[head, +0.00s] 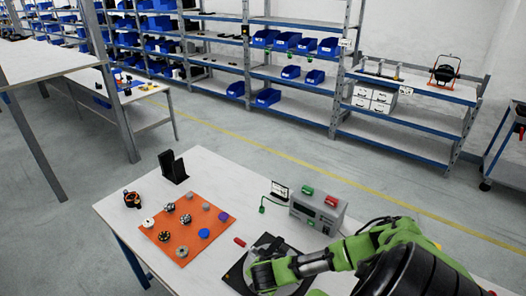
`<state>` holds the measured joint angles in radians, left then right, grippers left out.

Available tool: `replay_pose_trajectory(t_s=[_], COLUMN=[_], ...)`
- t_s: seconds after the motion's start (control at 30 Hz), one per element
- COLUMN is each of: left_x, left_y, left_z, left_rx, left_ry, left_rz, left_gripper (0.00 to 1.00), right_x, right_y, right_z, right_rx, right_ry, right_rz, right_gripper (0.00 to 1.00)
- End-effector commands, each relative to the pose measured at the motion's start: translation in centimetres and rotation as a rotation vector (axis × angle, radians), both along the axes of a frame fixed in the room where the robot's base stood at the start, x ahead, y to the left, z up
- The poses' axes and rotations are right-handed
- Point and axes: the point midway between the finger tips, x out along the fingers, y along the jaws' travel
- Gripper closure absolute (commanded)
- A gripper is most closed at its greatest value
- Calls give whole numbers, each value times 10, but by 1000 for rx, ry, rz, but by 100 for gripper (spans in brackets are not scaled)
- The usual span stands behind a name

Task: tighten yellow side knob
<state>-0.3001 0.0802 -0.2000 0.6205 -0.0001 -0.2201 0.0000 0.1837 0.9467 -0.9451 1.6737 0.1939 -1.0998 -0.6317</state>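My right arm comes in from the lower right, and its gripper (262,274) is low over a black square base (234,278) at the front of the white table. A grey round part (285,287) shows under and beside the gripper, mostly hidden by it. I cannot make out a yellow side knob; the gripper and arm cover much of that spot. Whether the fingers are open or shut, or touch anything, is too small and covered to tell. My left gripper is not in view.
An orange mat (180,228) holds several small knobs and parts. A grey box with a green and a red button (317,210) stands behind the arm. A small red piece (240,242) lies near the black base. A black stand (173,167) is at the table's back.

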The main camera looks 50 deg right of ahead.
Motion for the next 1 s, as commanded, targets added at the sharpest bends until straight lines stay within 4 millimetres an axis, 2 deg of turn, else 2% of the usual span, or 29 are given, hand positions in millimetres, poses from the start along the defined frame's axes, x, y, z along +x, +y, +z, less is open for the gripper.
replay_pose_trajectory(t_s=[0.47, 0.5, 0.53, 1.0], left_x=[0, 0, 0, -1], left_y=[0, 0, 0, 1], left_z=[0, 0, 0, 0], left_rx=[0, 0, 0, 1], left_ry=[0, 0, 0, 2], left_rz=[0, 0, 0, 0], left_gripper=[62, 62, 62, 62], right_x=[0, 0, 0, -2], right_y=[1, 0, 0, 2], right_z=[0, 0, 0, 5], right_rx=[2, 2, 2, 1], right_ry=[-17, -17, -17, -16], right_rz=[1, 1, 1, 0], right_gripper=[100, 71, 63, 62])
